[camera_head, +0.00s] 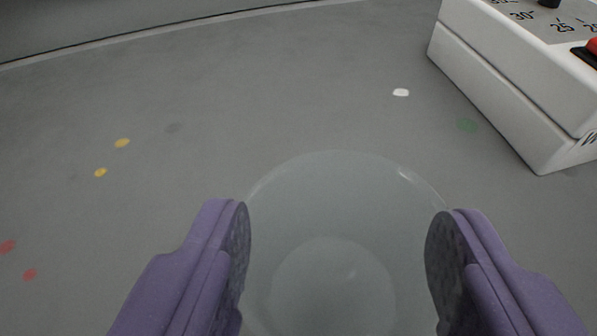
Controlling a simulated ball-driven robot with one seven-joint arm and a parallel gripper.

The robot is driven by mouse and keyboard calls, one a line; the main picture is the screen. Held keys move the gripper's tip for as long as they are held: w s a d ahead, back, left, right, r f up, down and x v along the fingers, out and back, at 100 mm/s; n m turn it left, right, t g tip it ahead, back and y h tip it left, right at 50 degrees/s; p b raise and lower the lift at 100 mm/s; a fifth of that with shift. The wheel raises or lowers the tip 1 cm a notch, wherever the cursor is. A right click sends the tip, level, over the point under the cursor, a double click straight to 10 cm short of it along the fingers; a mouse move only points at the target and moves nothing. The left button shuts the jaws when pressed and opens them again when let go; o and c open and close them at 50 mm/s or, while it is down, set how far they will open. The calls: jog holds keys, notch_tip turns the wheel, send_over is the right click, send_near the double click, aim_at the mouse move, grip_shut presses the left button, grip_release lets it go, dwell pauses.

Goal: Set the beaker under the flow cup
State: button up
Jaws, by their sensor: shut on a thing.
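A clear glass beaker (340,190) is between the two purple fingers of my gripper (342,245), at the bottom middle of the view. I look down into it through its round rim, and its round base shows below. The gripper is shut on the beaker, with the dark pads at its left and right sides. The lower part of the beaker is cut off by the picture edge. I cannot tell whether it touches the grey surface. The flow cup is not in view.
A white device (510,85) with a numbered dial and a red switch stands on the grey surface (270,100) at the upper right. Several flat paint spots lie about. A raised edge runs along the back left. The middle beyond the beaker is clear.

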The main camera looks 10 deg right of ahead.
aim_at(326, 313)
jog(key=shift+w, duration=0.35)
jog(key=shift+w+f, duration=0.1)
jog(key=shift+f, duration=0.15)
jog(key=shift+f+b, duration=0.65)
jog(key=shift+f, duration=0.9)
jog(key=shift+f, duration=0.2)
jog(key=o, duration=1.1)
jog(key=shift+r, duration=0.15)
